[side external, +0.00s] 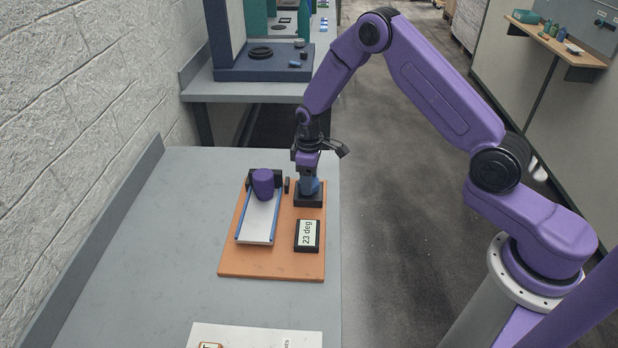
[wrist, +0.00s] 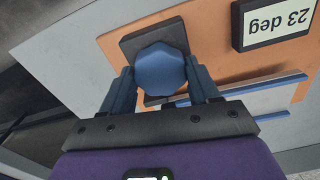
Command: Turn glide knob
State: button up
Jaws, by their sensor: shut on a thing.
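The blue faceted knob (wrist: 160,70) sits on a dark square base (wrist: 150,38), which also shows in the side external view (side external: 308,201). My gripper (side external: 308,180) points down over the knob and is shut on it. In the wrist view my gripper (wrist: 161,78) has one finger on each side of the knob. In the side external view the fingers partly hide the knob. A display (side external: 307,235) in front of the base reads "23 deg". The glide (side external: 258,222), a pale track with blue rails, lies left of the knob. A purple cup-like piece (side external: 263,183) is at its far end.
All these parts sit on an orange board (side external: 270,265) on a grey table (side external: 130,270). A white sheet (side external: 255,337) lies at the table's front edge. A wall runs along the left. A second bench (side external: 240,92) stands behind. The table left of the board is clear.

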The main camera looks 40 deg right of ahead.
jog(key=shift+n, duration=2)
jog(key=o, duration=1)
jog(key=shift+o, duration=0.2)
notch_tip(320, 180, up, 17)
jog(key=shift+r, duration=0.2)
